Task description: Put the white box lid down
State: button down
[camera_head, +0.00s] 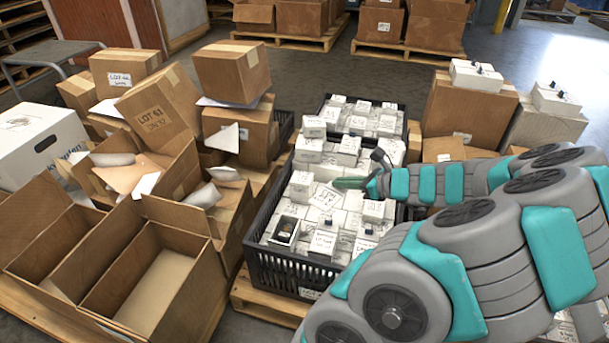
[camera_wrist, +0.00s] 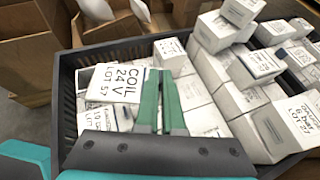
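The white box lid (camera_wrist: 115,84), marked COIL 24 V LOT 57, is at the tips of my gripper (camera_wrist: 160,100). Its right edge meets the green fingers, which are close together and appear shut on it. The lid (camera_head: 324,197) also shows in the head view, tilted just above the white boxes, left of my gripper (camera_head: 350,183). An open white box (camera_head: 285,230) with something dark inside stands in the near left part of the black crate (camera_head: 290,272). The contact between fingers and lid is partly hidden.
Several closed white boxes (camera_head: 328,241) fill the crate, some stacked higher toward the back. Open cardboard boxes (camera_head: 160,270) stand close on the left. A second black crate (camera_head: 362,103) of white boxes is behind. Cartons (camera_head: 465,108) stand at the right.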

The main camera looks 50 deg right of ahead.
jog(key=w+d+f+b, duration=0.1)
jog(key=w+d+f, duration=0.1)
jog(key=w, duration=0.5)
jog(key=w+d+f+b, duration=0.1)
jog(key=w+d+f, duration=0.2)
jog(key=w, duration=0.5)
jog(key=shift+d, duration=0.15)
jog(key=shift+s, duration=0.1)
jog(key=c, duration=1)
grip_release()
jog(key=shift+f, duration=0.15)
jog(key=shift+c, duration=0.2)
